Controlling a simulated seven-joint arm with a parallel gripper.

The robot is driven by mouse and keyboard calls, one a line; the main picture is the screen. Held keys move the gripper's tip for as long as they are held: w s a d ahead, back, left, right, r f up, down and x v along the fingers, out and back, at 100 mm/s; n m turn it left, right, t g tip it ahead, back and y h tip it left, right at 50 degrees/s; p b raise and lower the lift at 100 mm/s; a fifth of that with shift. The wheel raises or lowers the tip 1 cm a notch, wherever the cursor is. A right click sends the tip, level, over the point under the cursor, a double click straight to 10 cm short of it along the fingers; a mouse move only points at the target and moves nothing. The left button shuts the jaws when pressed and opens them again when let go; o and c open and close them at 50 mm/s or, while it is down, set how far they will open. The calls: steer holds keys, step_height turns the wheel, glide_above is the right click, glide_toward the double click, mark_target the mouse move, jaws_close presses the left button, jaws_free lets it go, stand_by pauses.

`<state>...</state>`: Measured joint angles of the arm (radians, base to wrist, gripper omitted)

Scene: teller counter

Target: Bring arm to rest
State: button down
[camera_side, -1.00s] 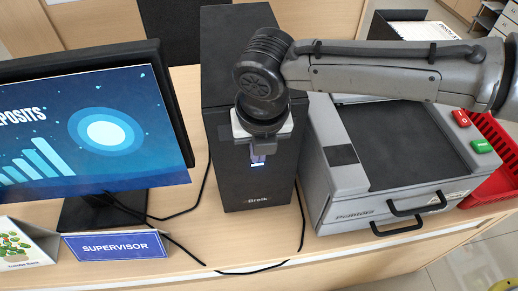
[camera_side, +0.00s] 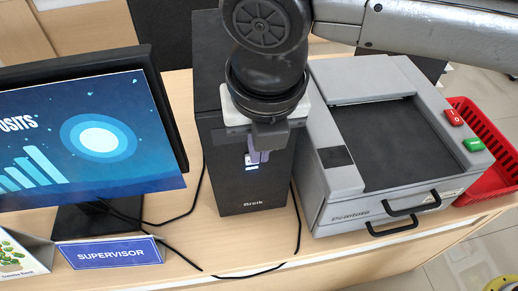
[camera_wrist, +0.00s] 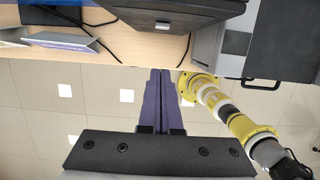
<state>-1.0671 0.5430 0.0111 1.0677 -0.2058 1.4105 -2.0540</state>
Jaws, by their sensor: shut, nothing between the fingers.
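My gripper (camera_side: 257,158) hangs in front of the black computer tower (camera_side: 250,190) in the side view, fingers pointing down. Its purple-grey fingers are together and empty. In the wrist view the closed fingers (camera_wrist: 160,74) reach up toward the front edge of the counter (camera_wrist: 120,45), with floor behind most of their length. My arm comes in from the upper right, above the grey machine. In the side view I cannot tell the exact gap between fingers and tower.
A monitor (camera_side: 85,135) and a blue supervisor sign (camera_side: 110,252) stand at left. A grey machine (camera_side: 335,195) with black handles stands right of the tower, a red basket (camera_side: 486,180) beyond it. Black cables (camera_side: 215,274) lie on the counter. A yellow-and-white jointed thing (camera_wrist: 213,100) stands on the floor.

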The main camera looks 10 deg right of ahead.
stand_by(0.8)
steer(key=w+d+r+m+t, duration=0.1)
steer(key=w+d+r+m, duration=0.1)
steer(key=w+d+r, duration=0.3)
steer(key=w+d+r+m, duration=0.15)
steer(key=d+r, duration=0.25)
steer(key=d, duration=0.4)
steer(key=s+d+r+m, duration=0.1)
steer(key=d+m, duration=0.2)
steer(key=d, duration=0.4)
steer(key=s+d+r+m+t, duration=0.1)
steer(key=d+m, duration=0.1)
steer(key=d, duration=0.4)
steer(key=s+d+r+m, duration=0.1)
steer(key=d+r+m, duration=0.15)
steer(key=d, duration=0.45)
steer(key=s+d+f+m+t, duration=0.1)
steer(key=s+d+f+m, duration=0.5)
steer(key=s+d+m, duration=0.5)
steer(key=s+f+m, duration=0.5)
steer(key=f+m, duration=0.5)
steer(key=m, duration=0.4)
steer(key=shift+s+d+f, duration=0.15)
steer(key=shift+s+d, duration=0.1)
steer(key=shift+s, duration=0.1)
